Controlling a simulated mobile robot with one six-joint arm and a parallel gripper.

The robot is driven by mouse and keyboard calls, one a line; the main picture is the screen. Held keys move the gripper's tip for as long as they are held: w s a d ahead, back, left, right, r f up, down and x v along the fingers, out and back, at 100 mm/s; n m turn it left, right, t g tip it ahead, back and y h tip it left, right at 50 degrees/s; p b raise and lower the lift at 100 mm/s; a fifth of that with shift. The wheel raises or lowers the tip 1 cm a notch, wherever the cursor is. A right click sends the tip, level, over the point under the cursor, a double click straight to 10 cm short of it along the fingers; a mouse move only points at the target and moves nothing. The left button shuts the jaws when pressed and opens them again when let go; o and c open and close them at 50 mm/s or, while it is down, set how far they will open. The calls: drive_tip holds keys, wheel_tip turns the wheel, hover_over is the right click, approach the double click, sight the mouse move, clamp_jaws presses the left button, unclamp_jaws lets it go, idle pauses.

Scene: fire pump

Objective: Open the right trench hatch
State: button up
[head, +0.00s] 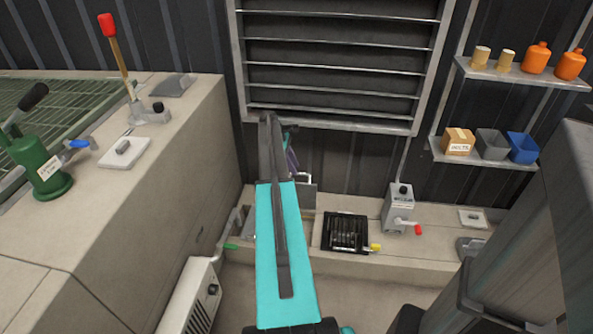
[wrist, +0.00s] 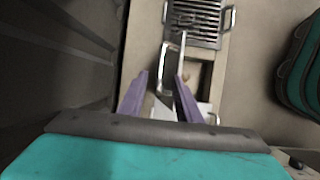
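A flat grey plate (head: 308,195), which looks like a trench hatch, stands tilted up beside an open trench gap (head: 300,228) in the low concrete ledge. In the wrist view a metal frame or handle (wrist: 163,75) shows between my purple fingers, beside the dark gap (wrist: 196,78). My gripper (wrist: 162,88) is open, its fingers apart on either side of that metal part; I cannot tell whether they touch it. In the head view my arm partly hides the gripper (head: 292,158). Another metal plate with a handle (head: 240,220) lies left of the gap.
A grey box with a red crank (head: 399,208) stands further right. A louvre (head: 340,60) is above. A concrete bench (head: 150,210) bounds the left.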

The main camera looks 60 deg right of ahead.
drive_tip(key=v, duration=0.9)
drive_tip(key=shift+p, duration=0.45)
